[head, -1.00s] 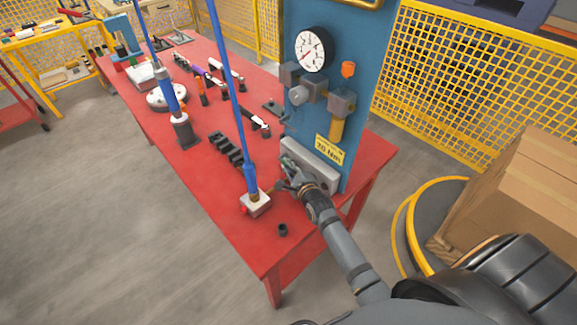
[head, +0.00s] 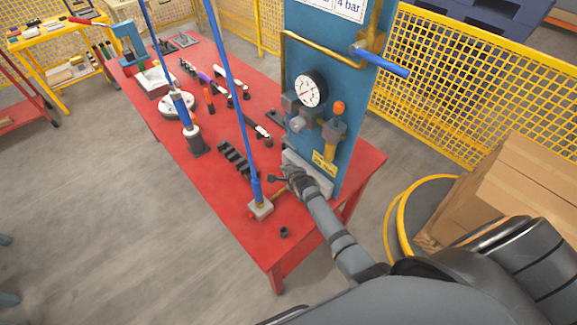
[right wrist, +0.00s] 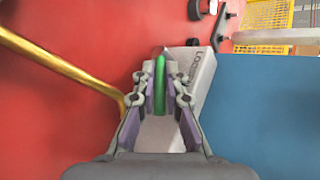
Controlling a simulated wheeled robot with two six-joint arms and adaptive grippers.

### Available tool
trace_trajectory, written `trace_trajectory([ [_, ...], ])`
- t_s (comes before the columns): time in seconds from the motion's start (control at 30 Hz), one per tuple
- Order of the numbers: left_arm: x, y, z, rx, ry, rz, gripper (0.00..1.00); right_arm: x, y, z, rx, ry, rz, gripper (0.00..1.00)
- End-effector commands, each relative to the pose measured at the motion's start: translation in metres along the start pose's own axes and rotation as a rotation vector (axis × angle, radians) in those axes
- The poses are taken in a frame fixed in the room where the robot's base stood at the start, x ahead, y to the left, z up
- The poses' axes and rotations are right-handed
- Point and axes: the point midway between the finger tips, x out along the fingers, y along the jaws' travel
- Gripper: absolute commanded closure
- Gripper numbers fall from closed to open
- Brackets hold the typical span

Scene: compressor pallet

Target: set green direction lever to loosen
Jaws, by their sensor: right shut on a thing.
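The green lever (right wrist: 160,88) stands upright between the fingers of my right gripper (right wrist: 161,82) in the right wrist view. The gripper is shut on it. The lever is at the edge of a pale grey block (right wrist: 197,66) with partly readable lettering. In the head view my right gripper (head: 288,176) is at the front of this long grey block (head: 312,180), at the foot of the blue panel (head: 328,60). The gripper hides the lever there, and I cannot read which setting it points to. My left gripper is not in view.
A brass tube (right wrist: 65,65) runs close to the left of my fingers. A white block (head: 260,208) with a tall blue rod stands nearby on the red table (head: 235,215). A small black cup (head: 284,232) is near the front edge. A gauge (head: 311,90) is above.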

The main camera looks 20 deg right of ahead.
Motion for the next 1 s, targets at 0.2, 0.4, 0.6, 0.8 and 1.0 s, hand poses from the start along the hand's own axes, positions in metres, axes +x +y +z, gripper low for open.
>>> trace_trajectory([
  [0.2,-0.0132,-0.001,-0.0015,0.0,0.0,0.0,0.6,-0.0013,-0.0045,0.0031,-0.03,0.05,0.07,1.0],
  [0.4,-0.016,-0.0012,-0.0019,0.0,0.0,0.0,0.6,-0.0004,-0.0045,0.0034,-0.042,0.071,0.099,1.0],
  [0.6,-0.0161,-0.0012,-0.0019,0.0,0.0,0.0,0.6,0.0,-0.0039,0.0032,-0.044,0.075,0.104,1.0],
  [0.8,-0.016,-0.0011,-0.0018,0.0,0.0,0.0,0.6,0.0,-0.0039,0.0031,-0.044,0.075,0.104,1.0],
  [1.0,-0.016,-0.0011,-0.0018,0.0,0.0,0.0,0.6,-0.0001,-0.0042,0.0033,-0.043,0.074,0.103,0.8],
])
